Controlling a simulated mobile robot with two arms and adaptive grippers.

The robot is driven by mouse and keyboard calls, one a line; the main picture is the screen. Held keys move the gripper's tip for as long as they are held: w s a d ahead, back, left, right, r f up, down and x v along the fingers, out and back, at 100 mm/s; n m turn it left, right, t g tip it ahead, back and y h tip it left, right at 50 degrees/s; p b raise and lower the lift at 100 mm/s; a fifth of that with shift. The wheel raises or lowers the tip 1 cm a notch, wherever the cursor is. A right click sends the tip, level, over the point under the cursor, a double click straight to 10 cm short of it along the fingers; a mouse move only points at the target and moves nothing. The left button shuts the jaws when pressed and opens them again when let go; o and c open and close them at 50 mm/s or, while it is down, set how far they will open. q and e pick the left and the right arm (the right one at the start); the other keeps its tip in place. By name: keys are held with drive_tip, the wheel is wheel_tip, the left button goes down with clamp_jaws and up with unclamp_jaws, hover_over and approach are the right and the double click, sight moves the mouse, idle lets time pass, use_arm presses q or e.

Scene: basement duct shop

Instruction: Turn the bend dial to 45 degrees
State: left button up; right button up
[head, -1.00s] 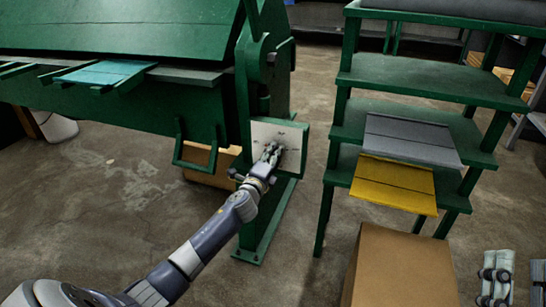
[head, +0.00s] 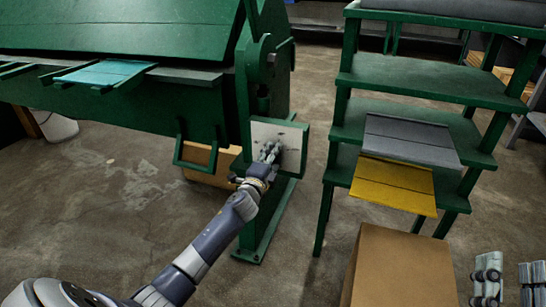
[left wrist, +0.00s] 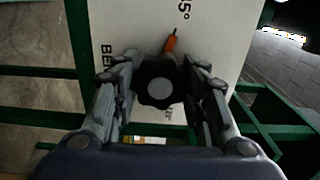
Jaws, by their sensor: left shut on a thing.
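The bend dial is a dark round lobed knob (left wrist: 158,82) with a grey centre and an orange pointer (left wrist: 170,43), on a white plate (left wrist: 215,25). The pointer aims up and slightly right in the left wrist view, just short of a partly cut-off label ending in "5°". The plate also shows in the head view (head: 264,131), on the green machine's side. My left gripper (head: 272,152) is shut on the knob, fingers on both sides of it (left wrist: 160,88); in the head view it hides the knob. My right gripper (head: 510,280) is open, with nothing seen between its fingers.
The green bending machine (head: 120,30) fills the upper left. A green shelf rack (head: 430,85) with grey (head: 410,140) and yellow (head: 393,185) sheets stands to the right. A cardboard box (head: 402,268) stands in front of it. The floor at left is mostly clear.

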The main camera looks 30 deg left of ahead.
use_arm(q)
drive_tip(key=o, duration=1.1)
drive_tip(key=shift+c, duration=0.2)
drive_tip(key=shift+s, duration=0.1)
drive_tip(key=v, duration=1.1)
drive_tip(key=shift+s, duration=0.4)
drive_tip(key=shift+d, duration=0.2)
